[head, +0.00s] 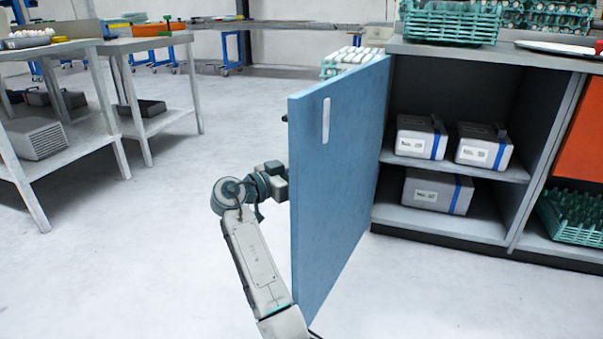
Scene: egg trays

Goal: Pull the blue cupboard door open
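The blue cupboard door (340,170) stands wide open, swung out from the left side of the cupboard (400,222) towards me. A pale vertical strip (326,121) is on its visible face, near the free edge. My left gripper (281,182) is at the left side of the door, below the height of the strip. Its fingertips are partly hidden by the door's edge, so I cannot tell whether they touch the door or are open. My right gripper is not in view.
Grey boxes with blue bands (420,137) sit on the cupboard's shelves. A green crate (450,22) and a white tray (560,47) are on the cupboard top. Grey tables (150,42) stand at the left. The floor left of the door is clear.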

